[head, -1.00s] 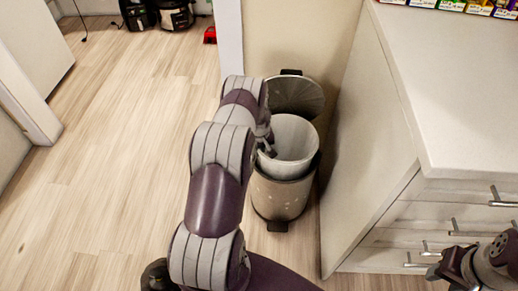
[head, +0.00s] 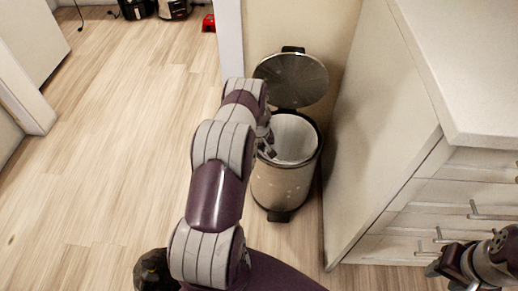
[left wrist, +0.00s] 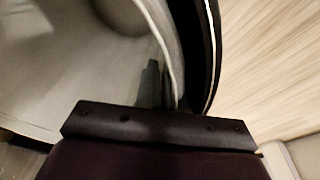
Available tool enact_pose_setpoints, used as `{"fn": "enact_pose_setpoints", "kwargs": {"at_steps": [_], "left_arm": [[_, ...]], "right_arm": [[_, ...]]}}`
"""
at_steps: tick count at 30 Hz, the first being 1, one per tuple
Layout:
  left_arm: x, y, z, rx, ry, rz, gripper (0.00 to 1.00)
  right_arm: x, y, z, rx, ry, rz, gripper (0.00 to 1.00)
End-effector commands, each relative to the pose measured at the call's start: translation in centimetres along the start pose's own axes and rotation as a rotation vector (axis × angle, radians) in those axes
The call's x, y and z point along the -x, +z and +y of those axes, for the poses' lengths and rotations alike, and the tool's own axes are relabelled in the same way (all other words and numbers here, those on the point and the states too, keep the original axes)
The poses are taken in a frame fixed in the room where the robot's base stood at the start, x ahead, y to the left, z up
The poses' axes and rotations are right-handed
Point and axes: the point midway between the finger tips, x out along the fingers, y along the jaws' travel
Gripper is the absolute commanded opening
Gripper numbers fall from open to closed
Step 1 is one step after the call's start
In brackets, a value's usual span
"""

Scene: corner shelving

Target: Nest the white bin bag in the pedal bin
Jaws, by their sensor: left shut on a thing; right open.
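The pedal bin (head: 281,187) stands on the floor with its round lid (head: 292,80) tipped up and back. The white bin bag (head: 295,137) is inside the bin, its rim at about the level of the bin's opening. My left gripper (head: 267,146) is at the left side of the opening, shut on the bag's rim. In the left wrist view the bag (left wrist: 75,60) fills the left, with the bin's dark rim (left wrist: 208,50) close beside it. My right gripper (head: 440,268) is open and empty before the drawers.
A white drawer cabinet (head: 390,130) stands close to the right of the bin. A wall is behind the bin. Dark items (head: 175,8) and a red object (head: 208,22) lie at the back. The wooden floor (head: 110,150) at left is clear.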

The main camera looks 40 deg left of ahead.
Motion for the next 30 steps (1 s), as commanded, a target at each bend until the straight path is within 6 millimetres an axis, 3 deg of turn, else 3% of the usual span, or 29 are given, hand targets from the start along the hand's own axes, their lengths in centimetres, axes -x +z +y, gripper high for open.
{"fn": "enact_pose_setpoints", "kwargs": {"at_steps": [14, 15, 17, 30], "left_arm": [[-0.67, 0.06, -0.01, 0.0, 0.0, 0.001, 0.0], [-0.67, 0.06, -0.01, 0.0, 0.0, 0.001, 0.21], [-0.67, 0.07, -0.02, 0.0, 0.0, 0.0, 0.38], [-0.34, 0.14, -0.16, 0.001, -0.002, -0.003, 0.38]], "right_arm": [[-0.56, 0.07, 0.0, 0.0, 0.0, 0.0, 0.43], [-0.56, 0.07, 0.0, 0.0, 0.0, 0.0, 0.43], [-0.56, 0.07, 0.0, 0.0, 0.0, 0.0, 0.43], [-0.31, 0.04, 0.0, 0.0, 0.0, 0.0, 0.43]]}}
